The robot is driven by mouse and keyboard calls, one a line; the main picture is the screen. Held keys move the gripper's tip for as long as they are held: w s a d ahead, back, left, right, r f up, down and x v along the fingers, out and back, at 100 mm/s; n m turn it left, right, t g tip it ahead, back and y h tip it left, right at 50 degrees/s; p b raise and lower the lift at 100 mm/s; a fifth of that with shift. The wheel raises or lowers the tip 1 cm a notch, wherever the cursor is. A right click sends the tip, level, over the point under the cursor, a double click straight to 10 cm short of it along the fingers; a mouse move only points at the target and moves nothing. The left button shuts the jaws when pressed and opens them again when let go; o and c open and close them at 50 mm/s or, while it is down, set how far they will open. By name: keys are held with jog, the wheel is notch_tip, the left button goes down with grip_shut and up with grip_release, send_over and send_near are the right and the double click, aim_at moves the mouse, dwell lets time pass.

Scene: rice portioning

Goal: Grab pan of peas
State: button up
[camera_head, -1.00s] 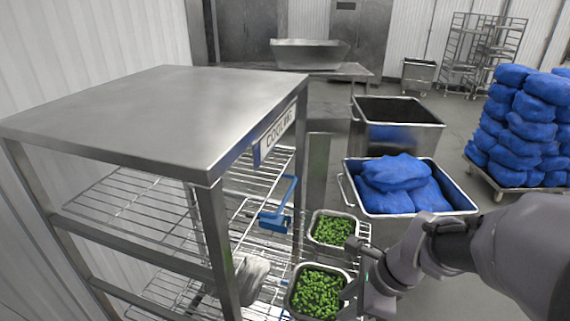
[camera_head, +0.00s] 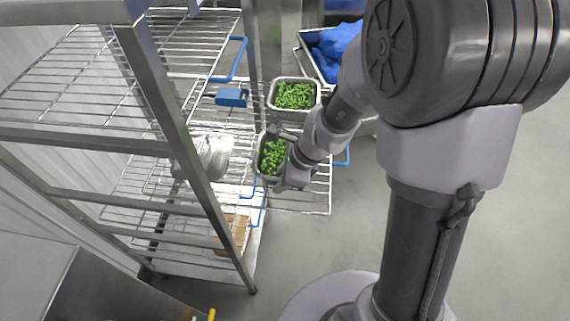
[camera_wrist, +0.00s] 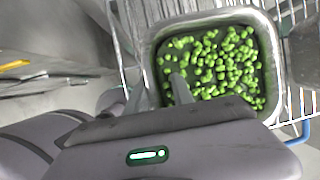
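The near pan of peas (camera_head: 258,159) is a metal pan of green peas on the wire rack, partly covered by my arm. In the wrist view this pan (camera_wrist: 274,52) fills the upper middle. My gripper (camera_wrist: 158,95) is at its left rim, with one finger inside over the peas and the other outside. The fingers look spread around the rim; whether they touch it I cannot tell. In the head view my gripper (camera_head: 281,158) is mostly hidden by my wrist. A second pan of peas (camera_head: 296,81) stands just behind.
The steel rack's post (camera_head: 183,140) rises left of the pans. A clear bag (camera_head: 212,157) lies on the shelf beside them. A bin with blue bags (camera_head: 335,45) stands at the back. The floor at right is open.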

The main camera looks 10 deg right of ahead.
jog(key=shift+r, duration=0.1)
jog(key=shift+f, duration=0.3)
dwell(0.3)
grip_shut()
dwell(1.4)
